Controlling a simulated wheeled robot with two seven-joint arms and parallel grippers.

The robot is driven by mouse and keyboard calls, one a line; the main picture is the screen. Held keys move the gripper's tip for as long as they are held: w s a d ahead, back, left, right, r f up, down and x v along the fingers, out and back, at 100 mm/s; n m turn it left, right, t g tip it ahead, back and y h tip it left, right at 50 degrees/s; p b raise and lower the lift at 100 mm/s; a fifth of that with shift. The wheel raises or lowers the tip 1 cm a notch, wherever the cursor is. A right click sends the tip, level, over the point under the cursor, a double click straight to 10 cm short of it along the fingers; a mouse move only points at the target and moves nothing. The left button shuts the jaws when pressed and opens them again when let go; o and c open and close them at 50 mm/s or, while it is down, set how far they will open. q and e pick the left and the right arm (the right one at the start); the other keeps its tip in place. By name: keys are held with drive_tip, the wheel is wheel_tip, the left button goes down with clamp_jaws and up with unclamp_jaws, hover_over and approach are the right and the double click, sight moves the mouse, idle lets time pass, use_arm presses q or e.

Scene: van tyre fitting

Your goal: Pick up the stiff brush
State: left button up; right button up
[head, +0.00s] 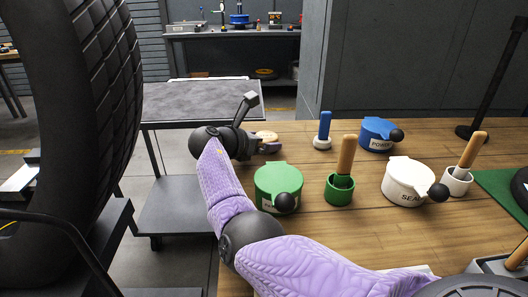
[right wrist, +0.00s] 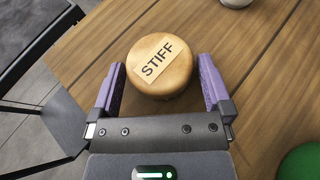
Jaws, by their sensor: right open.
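The stiff brush (right wrist: 160,66) shows in the right wrist view as a round wooden top with a "STIFF" label. In the head view its pale wooden top (head: 266,134) is at the left edge of the wooden table, partly hidden by my gripper. My right gripper (head: 270,146) is open beside it. In the right wrist view the purple fingers of the right gripper (right wrist: 161,72) stand on the left and right of the wooden top, with small gaps visible. The brush's underside is hidden. My left gripper is not in view.
Nearby on the table (head: 310,250) stand a green lidded pot (head: 270,180), a green holder with a wooden handle (head: 340,188), a white pot (head: 405,180), a blue pot (head: 376,133) and a blue-handled tool (head: 324,128). A large tyre (head: 75,110) stands at left.

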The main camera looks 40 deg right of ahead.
drive_tip(key=shift+r, duration=0.1)
drive_tip(key=c, duration=1)
